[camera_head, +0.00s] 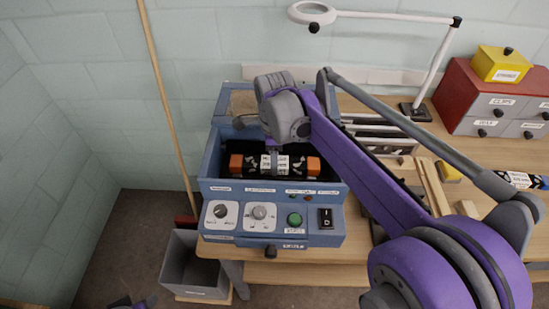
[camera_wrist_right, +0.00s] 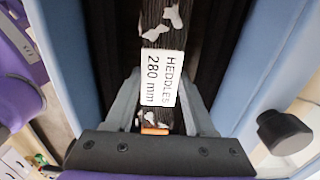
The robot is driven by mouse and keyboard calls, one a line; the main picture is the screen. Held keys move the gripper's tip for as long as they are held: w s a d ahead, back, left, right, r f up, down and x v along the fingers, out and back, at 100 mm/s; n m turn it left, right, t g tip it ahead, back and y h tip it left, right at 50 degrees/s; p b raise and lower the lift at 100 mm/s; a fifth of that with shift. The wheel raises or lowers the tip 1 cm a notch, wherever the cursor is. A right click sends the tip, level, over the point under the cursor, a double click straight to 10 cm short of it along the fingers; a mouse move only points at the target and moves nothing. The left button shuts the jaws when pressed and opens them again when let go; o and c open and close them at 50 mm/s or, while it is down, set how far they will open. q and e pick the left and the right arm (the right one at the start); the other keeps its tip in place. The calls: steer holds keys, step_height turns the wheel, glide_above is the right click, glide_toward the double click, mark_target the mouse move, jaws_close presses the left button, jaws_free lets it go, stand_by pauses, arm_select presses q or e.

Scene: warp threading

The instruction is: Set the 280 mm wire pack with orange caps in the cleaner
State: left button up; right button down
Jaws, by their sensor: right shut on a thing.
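The cleaner (camera_head: 272,187) is a blue box with an open dark tank and a front panel of knobs. The wire pack (camera_head: 290,164) is a dark bundle with orange end caps and a white label. It lies lengthwise within the tank's walls; I cannot tell whether it touches the floor. My right gripper (camera_head: 272,150) reaches down from above and is shut on the pack's middle. In the right wrist view the fingers (camera_wrist_right: 160,105) flank the pack (camera_wrist_right: 163,35), labelled "HEDDLES 280 mm". A purple and grey part, perhaps my left gripper (camera_head: 133,302), shows at the bottom edge.
A grey bin (camera_head: 195,270) stands on the floor below the cleaner. A wooden pole (camera_head: 165,90) leans on the wall at the left. A magnifier lamp (camera_head: 385,16) stands behind. Red drawers (camera_head: 490,105) with a yellow box (camera_head: 502,64) are at the back right.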

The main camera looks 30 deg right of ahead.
steer(key=shift+f, duration=0.35)
steer(key=shift+c, duration=0.9)
jaws_free()
step_height(320, 180, up, 11)
steer(key=shift+f, duration=0.1)
